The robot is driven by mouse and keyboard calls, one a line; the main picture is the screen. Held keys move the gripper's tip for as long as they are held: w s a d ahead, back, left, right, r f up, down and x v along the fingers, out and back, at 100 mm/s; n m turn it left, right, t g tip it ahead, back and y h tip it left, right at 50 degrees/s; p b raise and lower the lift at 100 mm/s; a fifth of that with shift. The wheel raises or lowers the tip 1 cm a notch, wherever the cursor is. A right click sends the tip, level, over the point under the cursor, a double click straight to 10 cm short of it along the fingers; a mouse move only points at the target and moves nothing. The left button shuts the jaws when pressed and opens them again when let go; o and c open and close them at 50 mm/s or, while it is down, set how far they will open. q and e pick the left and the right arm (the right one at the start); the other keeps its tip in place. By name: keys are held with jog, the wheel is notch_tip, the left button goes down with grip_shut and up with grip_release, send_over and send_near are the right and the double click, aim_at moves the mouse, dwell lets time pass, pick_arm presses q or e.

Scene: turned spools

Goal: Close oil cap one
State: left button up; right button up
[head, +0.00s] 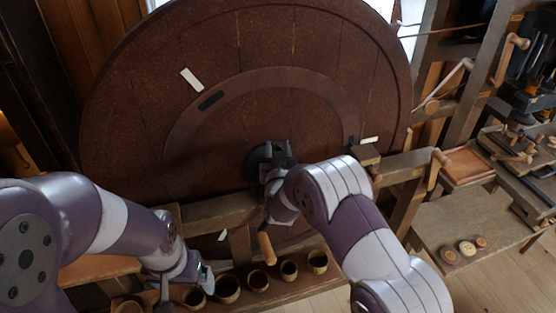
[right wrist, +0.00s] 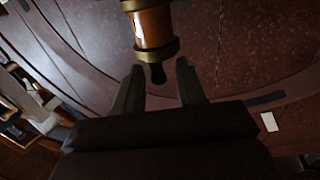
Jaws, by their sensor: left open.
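A copper-coloured cylinder (right wrist: 155,27) with brass bands and a small dark knob (right wrist: 158,74) at its end shows at the top of the right wrist view. I cannot tell whether it is oil cap one. My right gripper (right wrist: 159,70) has its two fingers apart, one on each side of the knob, with visible gaps. In the head view my right gripper (head: 272,160) is at the dark hub of the big wheel and hides most of it. My left gripper (head: 186,286) is open and empty, low at the left, above the row of cups.
A large brown wheel (head: 130,110) fills the back. Several small cups (head: 258,280) stand along the bench below. A wooden handle (head: 267,248) hangs beside my right forearm. Round wooden pieces (head: 466,248) lie on the right bench (head: 465,218), with a wooden frame behind.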

jog(key=s+b, duration=0.4)
jog(key=s, duration=0.8)
jog(key=shift+d, duration=0.2)
